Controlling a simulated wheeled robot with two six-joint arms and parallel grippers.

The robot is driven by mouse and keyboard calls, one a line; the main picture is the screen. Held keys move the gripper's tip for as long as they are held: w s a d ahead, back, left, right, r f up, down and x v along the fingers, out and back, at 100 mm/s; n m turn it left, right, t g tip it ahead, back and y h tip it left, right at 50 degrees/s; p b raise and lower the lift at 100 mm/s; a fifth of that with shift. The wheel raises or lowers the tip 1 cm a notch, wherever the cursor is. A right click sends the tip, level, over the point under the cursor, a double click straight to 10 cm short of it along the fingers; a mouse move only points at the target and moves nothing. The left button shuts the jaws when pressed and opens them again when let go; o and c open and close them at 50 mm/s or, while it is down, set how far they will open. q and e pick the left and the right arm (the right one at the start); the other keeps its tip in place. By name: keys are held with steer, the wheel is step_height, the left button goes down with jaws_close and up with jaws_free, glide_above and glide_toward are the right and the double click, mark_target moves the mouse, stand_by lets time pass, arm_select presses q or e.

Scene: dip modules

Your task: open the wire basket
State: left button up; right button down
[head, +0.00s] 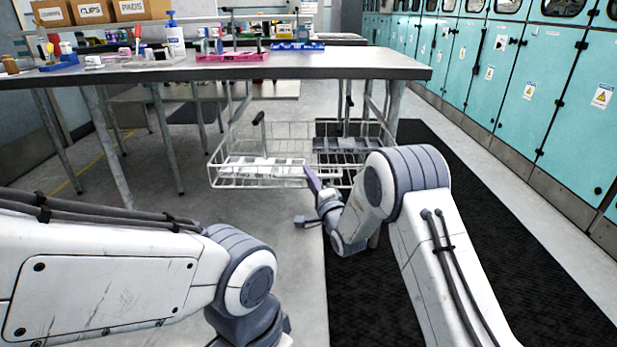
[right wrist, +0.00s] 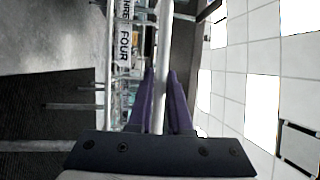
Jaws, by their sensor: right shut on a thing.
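The wire basket (head: 225,180) is a pale wire frame below the worktop, in the middle of the head view. It reaches out toward me past the table legs; its exact travel is hard to judge. White blocks and dark modules lie inside it. My right gripper (head: 309,172) is at the basket's near side, with its purple fingers shut on the front rail. In the right wrist view the white rail (right wrist: 162,60) runs between the fingertips (right wrist: 160,78). My left arm shows at lower left, but its fingers are out of view.
Teal cabinets (head: 550,80) line the right. A dark mat (head: 480,230) covers the floor there. Floor in front of the basket is clear.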

steer(key=shift+a+f, duration=0.1)
steer(key=c, duration=1.1)
jaws_free()
steer(key=shift+s, duration=0.1)
steer(key=p+v, duration=0.2)
steer(key=v, duration=0.8)
steer(key=shift+s, duration=0.15)
